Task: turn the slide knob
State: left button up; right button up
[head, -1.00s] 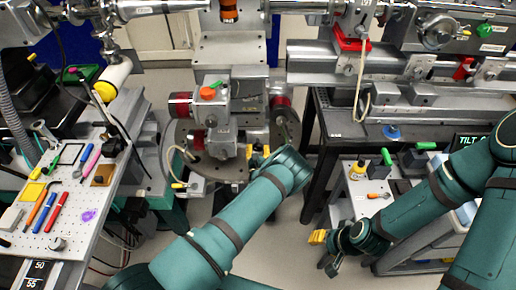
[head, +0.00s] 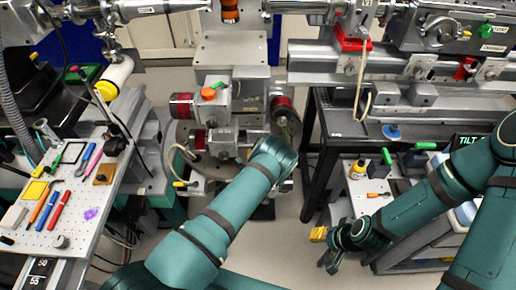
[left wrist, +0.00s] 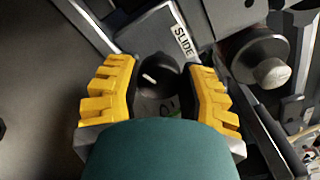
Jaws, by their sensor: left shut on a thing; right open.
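The slide knob (left wrist: 152,76) is dark and round with a white mark, below the "SLIDE" label (left wrist: 184,40) in the left wrist view. My left gripper (left wrist: 160,68) is shut on it, with one yellow finger on each side. In the head view, my left wrist reaches the middle stage assembly (head: 222,105) and hides both the knob and the left fingers. My right gripper (head: 325,247) is open and empty, low at the right, above the floor beside the trolley.
A silver-ended cylinder (left wrist: 268,68) lies close to the right of the left fingers. A perforated tool board (head: 85,185) with pens stands at the left. A long rail bench (head: 340,65) and a dark table (head: 345,130) stand at the right. Floor is bare at the lower middle.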

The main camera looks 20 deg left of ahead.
pick_arm(q)
jog(key=shift+w+r+n, duration=0.1)
jog(key=shift+r+n, duration=0.05)
jog(key=shift+n, duration=1.05)
jog(key=o, duration=0.9)
jog(key=shift+s+d, duration=0.1)
jog(key=shift+s, duration=0.4)
jog(key=v, duration=1.1)
